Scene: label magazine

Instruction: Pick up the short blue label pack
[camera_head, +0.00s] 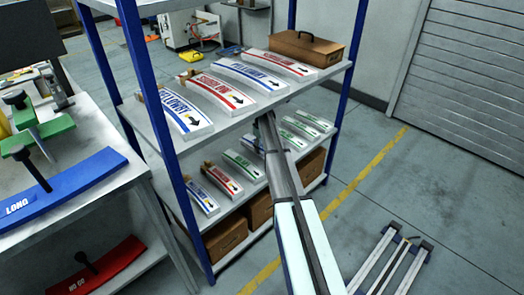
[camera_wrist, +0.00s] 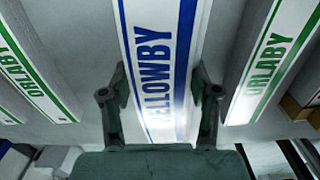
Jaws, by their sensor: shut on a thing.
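In the wrist view, a white label pack with blue lettering reading "ELLOWBY" and a blue edge stripe (camera_wrist: 155,45) runs between the fingers of my gripper (camera_wrist: 160,82). The fingers are shut on its two sides. Its near end is hidden by the gripper body. In the head view my arm reaches to the lower label shelf, and the gripper and held pack are mostly hidden behind the arm and upper shelf. Another short pack with blue marking (camera_head: 204,202) lies at the near-left end of that lower shelf.
Green "ORLABY" packs flank the held pack, left (camera_wrist: 28,75) and right (camera_wrist: 275,65), with gaps. Long packs, including a blue one (camera_head: 187,116), lie on the upper shelf (camera_head: 243,122) above. A blue post (camera_head: 178,170) stands at the rack's near corner.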

